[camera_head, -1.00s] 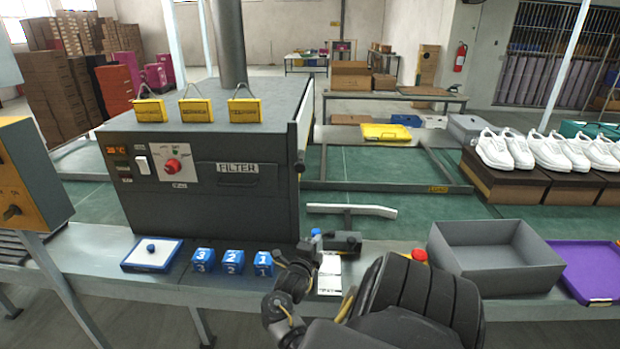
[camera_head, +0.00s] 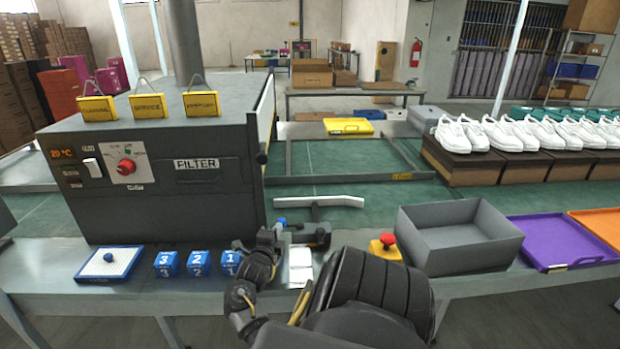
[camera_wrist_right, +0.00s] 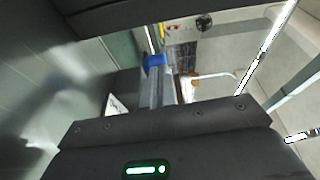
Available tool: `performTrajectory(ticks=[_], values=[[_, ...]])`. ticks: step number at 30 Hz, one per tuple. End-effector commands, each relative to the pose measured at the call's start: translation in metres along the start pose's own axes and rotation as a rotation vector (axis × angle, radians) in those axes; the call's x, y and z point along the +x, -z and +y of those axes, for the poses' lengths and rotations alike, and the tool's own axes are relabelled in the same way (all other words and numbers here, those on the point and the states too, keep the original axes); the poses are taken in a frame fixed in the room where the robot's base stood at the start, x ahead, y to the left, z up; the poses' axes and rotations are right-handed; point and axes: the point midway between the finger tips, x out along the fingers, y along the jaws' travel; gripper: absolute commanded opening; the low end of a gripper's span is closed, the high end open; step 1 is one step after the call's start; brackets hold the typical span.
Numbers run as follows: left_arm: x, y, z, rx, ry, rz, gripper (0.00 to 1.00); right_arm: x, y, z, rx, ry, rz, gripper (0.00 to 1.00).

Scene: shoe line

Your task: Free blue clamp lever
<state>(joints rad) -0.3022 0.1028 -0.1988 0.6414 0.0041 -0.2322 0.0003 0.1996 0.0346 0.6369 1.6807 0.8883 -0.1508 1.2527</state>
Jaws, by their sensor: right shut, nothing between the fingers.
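A dark clamp (camera_head: 316,235) stands on the grey bench edge, right of the filter machine. Its lever has a blue tip (camera_head: 281,222) at the clamp's left side. My right gripper (camera_head: 268,240) is just left of and below the blue tip; its own wrist partly hides it. It is shut with nothing held. In the right wrist view the blue tip (camera_wrist_right: 154,61) caps a grey bar running down toward the gripper body. I cannot tell whether the fingers touch the lever. My left gripper is not in view.
The filter machine (camera_head: 150,195) stands left of the clamp. Blue numbered blocks (camera_head: 197,263) and a white-topped blue tray (camera_head: 108,263) sit in front of it. A red button (camera_head: 387,241), an empty grey box (camera_head: 455,240) and a purple tray (camera_head: 563,238) are to the right.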

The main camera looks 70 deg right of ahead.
Motion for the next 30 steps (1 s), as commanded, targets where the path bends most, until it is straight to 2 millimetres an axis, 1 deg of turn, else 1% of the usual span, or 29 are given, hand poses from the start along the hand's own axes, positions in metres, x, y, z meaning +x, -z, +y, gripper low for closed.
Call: performTrajectory(ticks=[8,11,18,21,25,30], values=[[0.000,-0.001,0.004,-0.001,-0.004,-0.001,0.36,-0.002,0.000,0.000,0.001,0.000,0.000,0.00],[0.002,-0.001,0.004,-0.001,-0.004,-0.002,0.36,-0.012,0.000,0.002,0.002,-0.002,-0.001,0.00],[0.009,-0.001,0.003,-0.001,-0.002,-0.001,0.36,-0.050,0.001,0.002,0.003,-0.002,-0.001,0.00],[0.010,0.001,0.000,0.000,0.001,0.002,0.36,-0.063,0.002,0.002,0.002,-0.002,-0.001,0.00],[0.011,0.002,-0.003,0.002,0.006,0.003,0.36,-0.073,0.002,0.001,0.001,-0.001,0.001,0.00],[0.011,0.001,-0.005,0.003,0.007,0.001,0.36,-0.075,0.002,0.000,0.000,0.000,0.001,0.00]])
